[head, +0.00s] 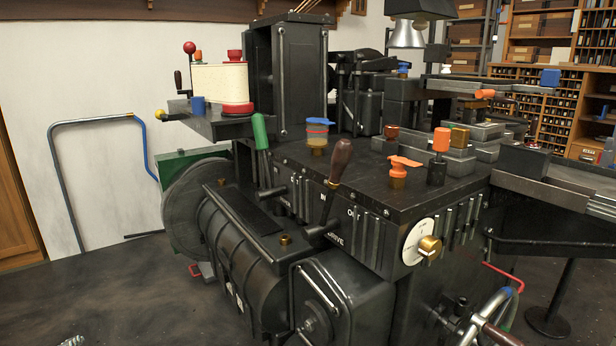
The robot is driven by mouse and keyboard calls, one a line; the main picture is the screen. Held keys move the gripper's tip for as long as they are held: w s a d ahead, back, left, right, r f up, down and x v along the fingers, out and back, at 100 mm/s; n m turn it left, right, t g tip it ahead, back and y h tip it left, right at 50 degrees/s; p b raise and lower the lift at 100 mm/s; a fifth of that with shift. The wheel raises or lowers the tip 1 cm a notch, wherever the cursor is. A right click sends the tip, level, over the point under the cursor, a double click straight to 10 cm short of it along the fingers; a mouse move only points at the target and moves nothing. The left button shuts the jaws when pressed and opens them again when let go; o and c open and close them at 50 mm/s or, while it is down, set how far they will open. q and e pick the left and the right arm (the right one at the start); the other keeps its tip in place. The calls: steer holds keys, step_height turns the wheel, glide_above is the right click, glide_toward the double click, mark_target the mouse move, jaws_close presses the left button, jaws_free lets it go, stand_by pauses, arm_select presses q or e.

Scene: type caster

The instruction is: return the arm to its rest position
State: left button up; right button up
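The black type caster (300,240) fills the middle of the view. It carries a green-handled lever (260,132), a brown-handled lever (340,160) and a white dial with a brass knob (429,247). No gripper touches these visible parts.
A cream paper roll (220,84) sits on the machine's upper left. A bent metal rail (60,185) stands by the wall. A handwheel (490,318) is at the lower right, below a side table (550,215). Shelves (560,100) stand behind. Floor at lower left is mostly clear.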

arm_select(q)
steer(key=s+a+f+n+g+y, duration=0.1)
steer(key=s+a+f+n+g, duration=0.1)
steer(key=s, duration=0.4)
steer(key=s+a+f+n+g, duration=0.1)
steer(key=s+a+f+g, duration=0.15)
steer(key=s, duration=0.25)
steer(key=s+d+f+n+g+h, duration=0.1)
steer(key=s+d+f+n+h, duration=0.1)
steer(key=d+f, duration=0.5)
steer(key=s+d+f+n+g+h+p, duration=0.1)
steer(key=s+d+f+n+h, duration=0.2)
steer(key=d+f, duration=0.5)
steer(key=shift+s+d+n+p, duration=0.3)
steer(key=shift+s+d+n, duration=0.25)
steer(key=shift+d, duration=2.8)
arm_select(e)
steer(key=shift+s+a+x, duration=0.1)
steer(key=shift+a+x, duration=0.1)
steer(key=shift+x, duration=0.7)
steer(key=shift+s+a+x, duration=0.1)
steer(key=shift+a+x, duration=0.05)
steer(key=shift+x, duration=0.8)
